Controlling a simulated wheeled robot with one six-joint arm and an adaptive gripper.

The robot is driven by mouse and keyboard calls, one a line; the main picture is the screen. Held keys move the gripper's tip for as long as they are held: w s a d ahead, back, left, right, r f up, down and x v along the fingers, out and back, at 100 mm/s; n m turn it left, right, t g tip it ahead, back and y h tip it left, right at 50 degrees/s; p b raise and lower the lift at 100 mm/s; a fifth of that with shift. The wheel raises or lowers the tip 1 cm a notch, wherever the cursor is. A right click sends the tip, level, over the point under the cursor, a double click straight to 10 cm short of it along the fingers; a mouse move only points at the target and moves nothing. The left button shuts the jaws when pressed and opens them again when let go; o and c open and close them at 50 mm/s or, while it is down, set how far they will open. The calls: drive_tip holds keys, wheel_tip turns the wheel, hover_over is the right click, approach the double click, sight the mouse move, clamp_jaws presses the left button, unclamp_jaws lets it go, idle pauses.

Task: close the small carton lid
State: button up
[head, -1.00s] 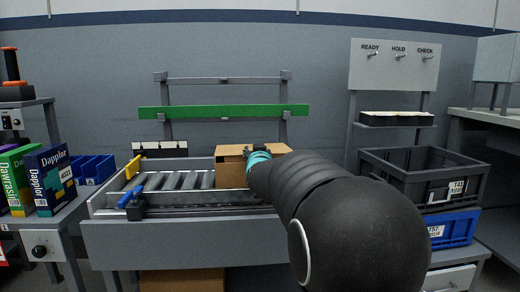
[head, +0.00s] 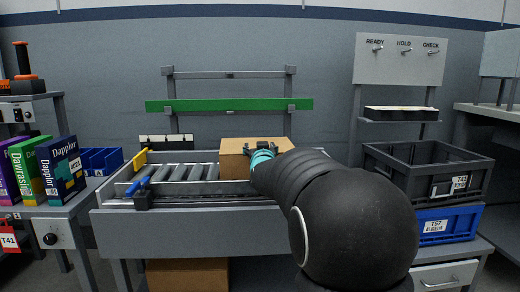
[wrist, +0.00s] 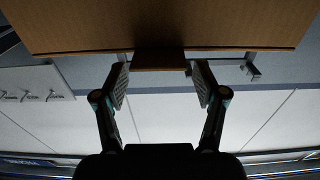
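The small brown carton (head: 235,168) stands on the roller conveyor at the middle of the head view. In the wrist view, a broad brown cardboard panel (wrist: 80,28) fills the top. A darker tab (wrist: 158,61) projects from its edge between my fingertips. My gripper (wrist: 161,82) is open, with one finger on each side of the tab. I cannot tell whether the fingertips touch it. In the head view my gripper (head: 262,148) is small, dark and in front of the carton's upper right part. My arm hides the carton's right side, and the lid's angle is unclear.
Grey rollers (head: 190,172) lie left of the carton. A green rail (head: 230,105) runs behind it. A black crate (head: 425,165) and a blue bin (head: 448,225) are at right. Upright boxes (head: 62,168) stand on the left shelf. Another carton (head: 187,276) sits below the conveyor.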

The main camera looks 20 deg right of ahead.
drive_tip(key=shift+s, duration=0.1)
drive_tip(key=v, duration=1.2)
drive_tip(key=shift+f, duration=0.1)
